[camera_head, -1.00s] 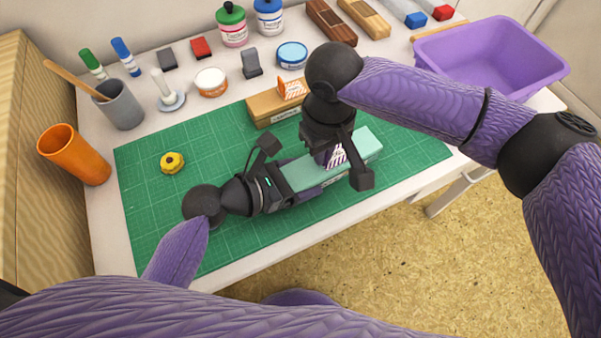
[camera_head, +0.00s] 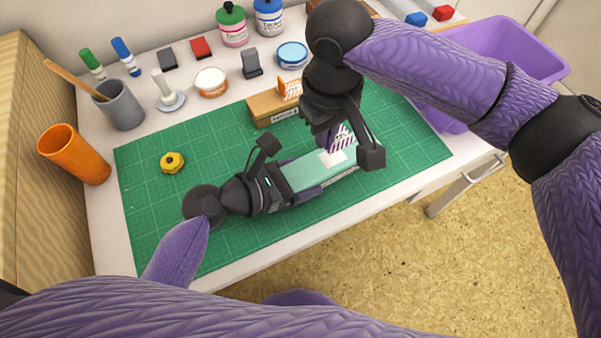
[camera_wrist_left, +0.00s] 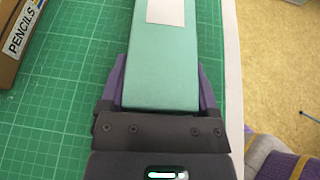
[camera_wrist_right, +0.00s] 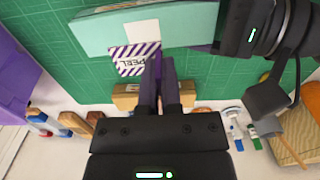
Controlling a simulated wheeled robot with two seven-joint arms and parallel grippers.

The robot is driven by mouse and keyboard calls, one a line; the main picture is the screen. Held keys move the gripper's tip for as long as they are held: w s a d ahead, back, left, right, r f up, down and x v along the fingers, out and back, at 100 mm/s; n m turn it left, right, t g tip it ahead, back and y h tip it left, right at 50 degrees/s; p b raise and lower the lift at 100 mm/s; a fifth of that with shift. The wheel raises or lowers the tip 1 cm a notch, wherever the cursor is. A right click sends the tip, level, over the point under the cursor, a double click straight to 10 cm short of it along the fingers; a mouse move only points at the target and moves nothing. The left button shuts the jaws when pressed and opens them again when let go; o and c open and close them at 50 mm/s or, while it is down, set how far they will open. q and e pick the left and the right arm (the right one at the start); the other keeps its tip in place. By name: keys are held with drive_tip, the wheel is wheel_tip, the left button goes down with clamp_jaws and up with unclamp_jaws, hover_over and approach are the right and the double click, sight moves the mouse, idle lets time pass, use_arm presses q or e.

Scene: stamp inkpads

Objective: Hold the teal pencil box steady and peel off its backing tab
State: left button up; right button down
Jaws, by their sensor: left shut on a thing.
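The teal pencil box (camera_head: 305,172) lies on the green mat, long and low. My left gripper (camera_head: 281,184) is shut around its near left end, with one finger along each side, as the left wrist view (camera_wrist_left: 161,92) shows. A bare white patch (camera_wrist_right: 141,30) shows on the box's top. The purple-striped backing tab (camera_wrist_right: 135,58), marked PEEL, sits at the fingertips of my right gripper (camera_wrist_right: 160,62), whose fingers are close together on its edge. In the head view the tab (camera_head: 343,140) is beside the white patch (camera_head: 333,158); the right fingertips are partly hidden.
A brown PENCILS box (camera_head: 270,108) with an orange-striped tab (camera_head: 290,88) stands behind the teal box. A yellow knob-like object (camera_head: 172,162) lies on the mat's left. Cups, ink bottles and pads line the back. A purple bin (camera_head: 545,55) stands at right.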

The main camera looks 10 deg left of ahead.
use_arm(q)
drive_tip(key=o, duration=1.1)
drive_tip(key=shift+c, duration=0.2)
drive_tip(key=v, duration=1.2)
drive_tip(key=shift+s, duration=0.1)
